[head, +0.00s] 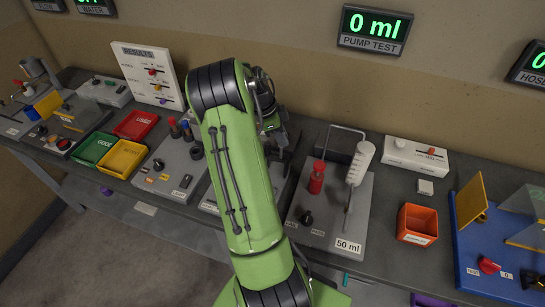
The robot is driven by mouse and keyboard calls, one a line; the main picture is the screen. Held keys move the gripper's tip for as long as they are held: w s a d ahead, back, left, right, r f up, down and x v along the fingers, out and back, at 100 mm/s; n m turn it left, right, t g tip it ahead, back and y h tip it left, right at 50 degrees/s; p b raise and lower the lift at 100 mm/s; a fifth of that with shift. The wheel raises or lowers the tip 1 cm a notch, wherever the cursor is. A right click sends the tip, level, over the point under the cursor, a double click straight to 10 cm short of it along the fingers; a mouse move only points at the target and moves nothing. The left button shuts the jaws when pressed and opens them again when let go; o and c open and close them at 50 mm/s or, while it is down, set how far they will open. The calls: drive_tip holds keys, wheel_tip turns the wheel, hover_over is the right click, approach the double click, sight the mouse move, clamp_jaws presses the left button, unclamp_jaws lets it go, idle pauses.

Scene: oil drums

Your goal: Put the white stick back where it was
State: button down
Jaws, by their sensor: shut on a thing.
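My green arm reaches up through the middle of the head view and bends over the bench. My gripper (280,148) is partly visible to the right of the arm, low over the panels behind it. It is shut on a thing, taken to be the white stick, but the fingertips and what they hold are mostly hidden. I cannot make out the white stick itself or the place it came from.
Right of my gripper is the 50 ml panel (336,222) with a red cylinder (317,177) and a ribbed white cylinder (361,162). An orange bin (417,224) stands farther right. Green (93,149), yellow (122,158) and red (137,124) trays are left.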

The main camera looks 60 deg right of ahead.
sight(281, 148)
wheel_tip(281, 148, down, 6)
drive_tip(key=shift+r, duration=0.2)
drive_tip(key=shift+f, duration=0.15)
drive_tip(key=c, duration=1)
unclamp_jaws()
